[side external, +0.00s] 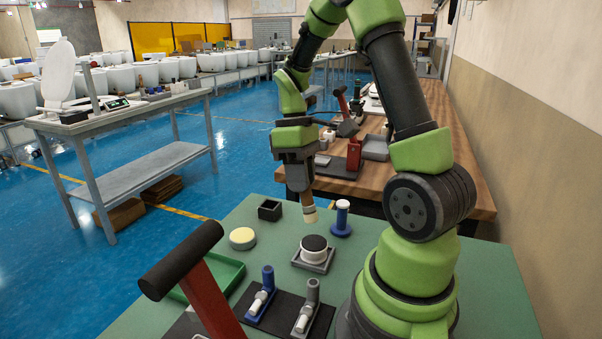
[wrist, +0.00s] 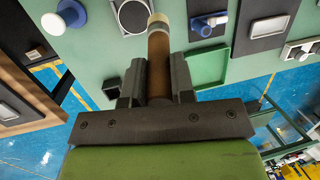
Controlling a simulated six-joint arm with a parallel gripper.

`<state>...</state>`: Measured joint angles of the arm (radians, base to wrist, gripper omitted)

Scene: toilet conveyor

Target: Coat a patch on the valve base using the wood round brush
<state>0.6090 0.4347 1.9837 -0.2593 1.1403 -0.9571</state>
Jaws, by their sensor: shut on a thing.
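My gripper (side external: 304,192) points down above the green table and is shut on the wood round brush (side external: 309,213). In the wrist view the brush's brown handle (wrist: 159,65) sits between the fingers (wrist: 158,90), with its pale tip pointing away from me. In the side view the tip hangs above the table, apart from the pieces below it. A blue-footed piece with a white top (side external: 342,218) stands upright to its right. A white round pot with a dark top (side external: 314,249) sits in a grey square holder nearer the camera. I cannot tell which piece is the valve base.
A pale yellow disc (side external: 242,238), a small black box (side external: 270,210) and a green tray (side external: 228,277) lie to the left. Blue and grey stands (side external: 262,300) occupy a dark mat in front. A red lever with a black grip (side external: 205,295) rises in the foreground.

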